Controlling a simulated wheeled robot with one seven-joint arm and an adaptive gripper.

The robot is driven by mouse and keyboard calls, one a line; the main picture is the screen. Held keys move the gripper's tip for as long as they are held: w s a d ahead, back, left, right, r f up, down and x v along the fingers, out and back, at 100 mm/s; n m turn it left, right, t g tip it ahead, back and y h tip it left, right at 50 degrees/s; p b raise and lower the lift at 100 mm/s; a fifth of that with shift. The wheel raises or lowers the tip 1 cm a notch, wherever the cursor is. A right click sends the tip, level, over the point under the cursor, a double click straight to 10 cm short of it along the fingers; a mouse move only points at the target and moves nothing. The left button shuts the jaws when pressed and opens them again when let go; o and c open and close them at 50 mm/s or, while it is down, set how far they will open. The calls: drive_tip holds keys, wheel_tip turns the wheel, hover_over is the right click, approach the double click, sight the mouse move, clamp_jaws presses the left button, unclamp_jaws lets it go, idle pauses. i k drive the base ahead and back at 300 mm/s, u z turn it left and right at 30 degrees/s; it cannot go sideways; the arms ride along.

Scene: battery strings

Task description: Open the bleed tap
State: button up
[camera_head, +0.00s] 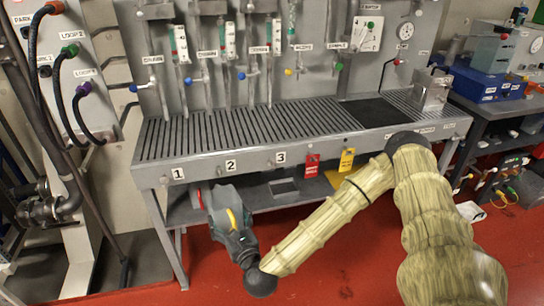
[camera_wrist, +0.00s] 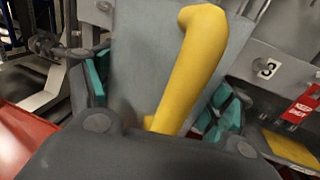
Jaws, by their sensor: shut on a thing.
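My gripper (camera_head: 222,207) is below the bench's front edge, under tags 1 and 2. In the wrist view its teal finger pads (camera_wrist: 158,100) stand on both sides of a flat grey piece (camera_wrist: 140,62), with a bent yellow bar (camera_wrist: 188,72) in front of it. The gripper is shut on this grey piece; the yellow bar also shows in the head view (camera_head: 233,219). The contact at the pads is partly hidden. Several small taps with coloured ends sit on the back panel, including a yellow one (camera_head: 288,71) and a green one (camera_head: 339,67). I cannot read which is the bleed tap.
The slatted bench (camera_head: 230,130) has numbered tags along its front. A red tag (camera_head: 312,165) and a yellow tag (camera_head: 347,159) hang right of tag 3. A lower shelf (camera_head: 190,210) lies under the bench. Black hoses (camera_head: 48,100) run at left. The red floor in front is clear.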

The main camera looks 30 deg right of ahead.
sight(298, 117)
drive_tip(key=k, duration=0.55)
drive_tip(key=z, duration=0.65)
drive_tip(key=i, duration=1)
drive_tip(key=z, duration=0.4)
